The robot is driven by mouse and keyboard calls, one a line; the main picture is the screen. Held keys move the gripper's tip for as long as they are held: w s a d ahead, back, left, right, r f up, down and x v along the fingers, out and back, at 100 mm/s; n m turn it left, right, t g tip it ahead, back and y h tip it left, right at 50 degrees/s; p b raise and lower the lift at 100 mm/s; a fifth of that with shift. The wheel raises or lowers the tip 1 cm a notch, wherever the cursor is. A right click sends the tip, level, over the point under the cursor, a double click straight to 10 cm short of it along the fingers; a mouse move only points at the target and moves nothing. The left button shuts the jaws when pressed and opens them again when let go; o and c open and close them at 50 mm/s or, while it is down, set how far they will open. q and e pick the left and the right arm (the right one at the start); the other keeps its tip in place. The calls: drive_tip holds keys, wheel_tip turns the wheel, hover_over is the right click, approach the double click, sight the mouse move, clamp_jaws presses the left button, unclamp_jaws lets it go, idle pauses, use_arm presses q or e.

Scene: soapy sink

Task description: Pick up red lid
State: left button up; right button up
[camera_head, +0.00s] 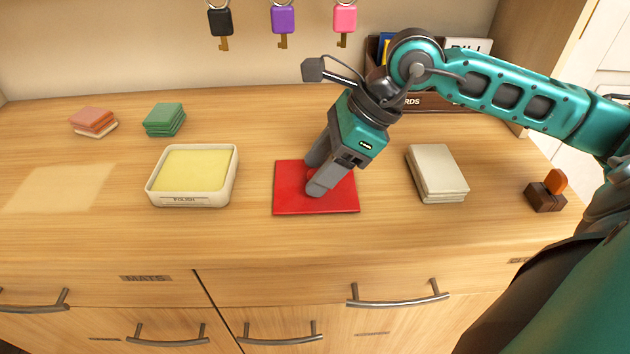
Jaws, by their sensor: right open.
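The red lid (288,200) is a flat red square lying on the wooden counter, right of the polish tray. My right gripper (313,178) points down over the middle of the lid, with its two grey fingers apart. The fingertips are at or just above the lid's surface; I cannot tell whether they touch it. The fingers hide part of the lid's middle, and whatever lies between them is mostly hidden. My left gripper is out of view.
A white polish tray (190,200) with a yellow pad stands left of the lid. A cream stack (437,175) lies to the right, with brown blocks (542,198) beyond. Orange (93,120) and green (164,119) stacks lie at the back left. Keys (283,22) hang behind.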

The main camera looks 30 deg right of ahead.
drive_tip(key=shift+c, duration=0.2)
clamp_jaws()
idle(0.3)
drive_tip(key=shift+r, duration=0.1)
